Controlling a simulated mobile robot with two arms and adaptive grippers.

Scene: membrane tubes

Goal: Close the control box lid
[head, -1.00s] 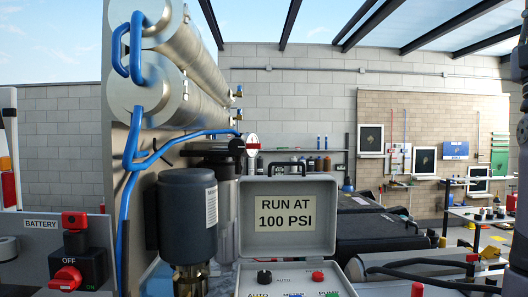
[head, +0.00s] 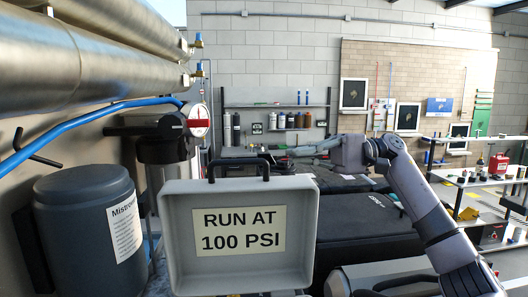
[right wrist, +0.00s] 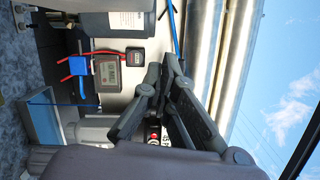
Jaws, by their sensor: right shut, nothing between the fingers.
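The control box lid (head: 178,245) is light grey with a "RUN AT 100 PSI" label (head: 244,230) on its inner face. It stands open and upright in the head view, with a black handle (head: 238,161) on its top edge. The box body below it is almost wholly out of frame. My right gripper (head: 290,152) is beyond and just right of the handle, at about its height in the picture, and appears apart from the lid. Its fingers also show in the right wrist view (right wrist: 166,64), shut and empty. My left gripper is not in view.
A dark cylindrical tank (head: 88,235) stands left of the lid. Silver membrane tubes (head: 80,60) and a blue hose (head: 75,130) are above it. A pressure gauge (head: 199,120) is behind. A black case (head: 370,235) lies to the right.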

